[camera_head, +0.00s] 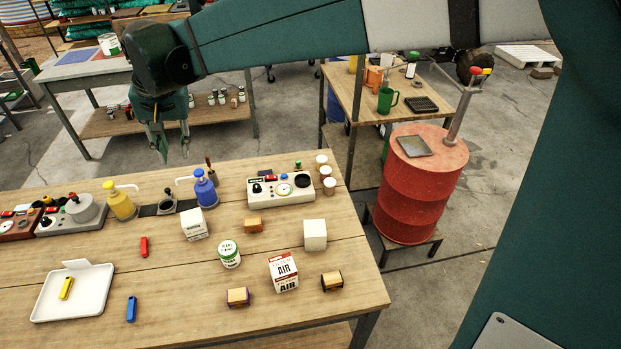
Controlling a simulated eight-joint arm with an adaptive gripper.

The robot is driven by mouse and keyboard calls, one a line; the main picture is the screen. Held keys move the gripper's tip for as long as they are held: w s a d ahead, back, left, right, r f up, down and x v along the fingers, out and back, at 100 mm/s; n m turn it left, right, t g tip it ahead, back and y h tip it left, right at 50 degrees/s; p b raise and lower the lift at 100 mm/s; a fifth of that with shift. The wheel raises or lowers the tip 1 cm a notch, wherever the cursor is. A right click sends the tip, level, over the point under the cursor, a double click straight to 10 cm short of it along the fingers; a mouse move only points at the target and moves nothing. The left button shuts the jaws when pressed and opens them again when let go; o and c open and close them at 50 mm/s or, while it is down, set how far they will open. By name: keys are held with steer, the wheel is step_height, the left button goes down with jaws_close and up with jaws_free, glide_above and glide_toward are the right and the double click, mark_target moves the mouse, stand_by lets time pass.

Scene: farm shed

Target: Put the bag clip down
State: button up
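Three small clip-like pieces lie on the near wooden table (190,310): a yellow one (66,288) in a white tray (96,302), a red one (144,247) and a blue one (131,309) on the bare wood. I cannot tell which is the bag clip of the task.
A yellow pump bottle (120,201), a blue pump bottle (205,188) and a tester box (281,187) line the far edge. Cartons, a green-white can (229,254) and small wooden blocks stand at right. A red drum (412,190) stands beyond the table. Wood is clear around the red clip.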

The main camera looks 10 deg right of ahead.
steer(key=s+d+r+t, duration=0.1)
steer(key=s+d, duration=0.4)
steer(key=d, duration=0.8)
steer(key=s+d+r+t, duration=0.15)
steer(key=s+d, duration=0.25)
steer(key=d, duration=0.8)
steer(key=s+d+f+t+h, duration=0.1)
steer(key=s+d+f, duration=0.3)
steer(key=s+d, duration=0.4)
steer(key=s+d+f+t, duration=0.1)
steer(key=s+d+f, duration=0.2)
steer(key=s+d, duration=0.5)
steer(key=shift+s+d+f+h, duration=0.2)
steer(key=shift+d+f+h, duration=0.2)
steer(key=shift+d, duration=0.85)
steer(key=o, duration=1.2)
steer(key=shift+o, duration=0.2)
